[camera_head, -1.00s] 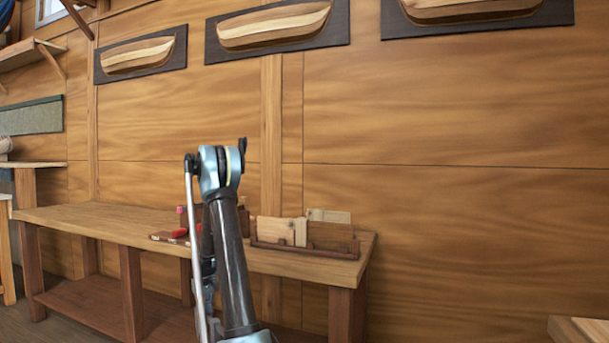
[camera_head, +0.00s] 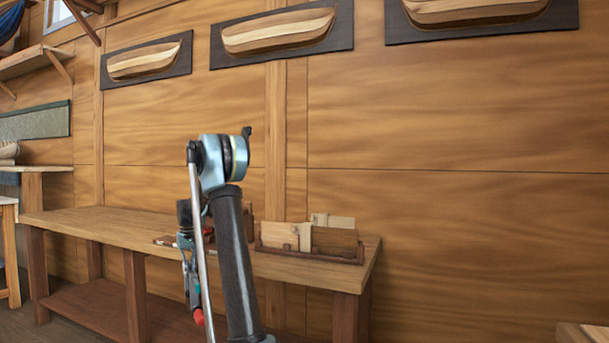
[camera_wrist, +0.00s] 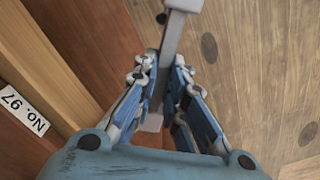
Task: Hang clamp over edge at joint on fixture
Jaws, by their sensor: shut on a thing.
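In the wrist view my gripper (camera_wrist: 163,78) is shut on the clamp (camera_wrist: 178,30), a grey metal bar running up between the fingers. Its lower end shows between the finger linkages. In the head view my gripper (camera_head: 191,275) hangs in front of the bench, partly behind my own arm. A red piece (camera_head: 199,318), probably the clamp's handle, shows below it. The fixture (camera_head: 268,246) is a dark wooden base on the bench's right end, holding upright boards. A pale block (camera_head: 305,237) stands where two boards meet. The fixture is right of my gripper, apart from it.
The long wooden bench (camera_head: 95,222) has a lower shelf (camera_head: 95,300) and is mostly bare at left. A small reddish item (camera_head: 164,240) lies on it beside my arm. The wrist view shows a "No. 97" label (camera_wrist: 24,111) on reddish wood and knotted planks at right.

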